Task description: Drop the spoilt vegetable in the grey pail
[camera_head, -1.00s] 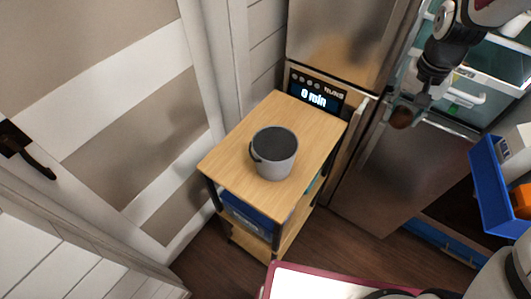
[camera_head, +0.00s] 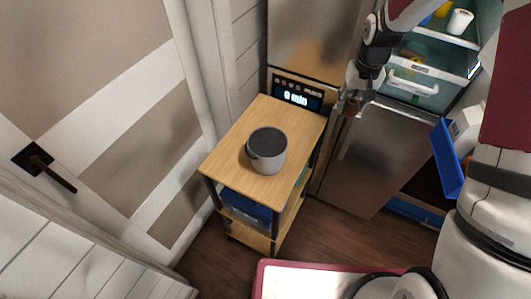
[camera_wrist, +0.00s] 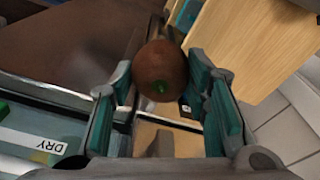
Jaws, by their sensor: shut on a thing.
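The vegetable is a round, dark brown thing with a small green stem spot (camera_wrist: 162,72). My gripper (camera_wrist: 168,92) is shut on it, with one teal-padded finger on each side. In the head view my gripper (camera_head: 347,103) is in front of the steel fridge, to the right of the trolley, and the brown vegetable (camera_head: 351,111) shows small between its fingers. The grey pail (camera_head: 267,157) stands upright on the wooden top of the trolley, its dark open mouth facing up. The gripper is up and to the right of the pail, apart from it.
The wooden trolley top (camera_head: 228,160) is otherwise clear around the pail. A panel with a lit display (camera_head: 296,96) is behind it. At right are an open fridge with drawers (camera_head: 412,86) and a blue bin (camera_head: 446,160). A red-edged white surface (camera_head: 300,283) is in front.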

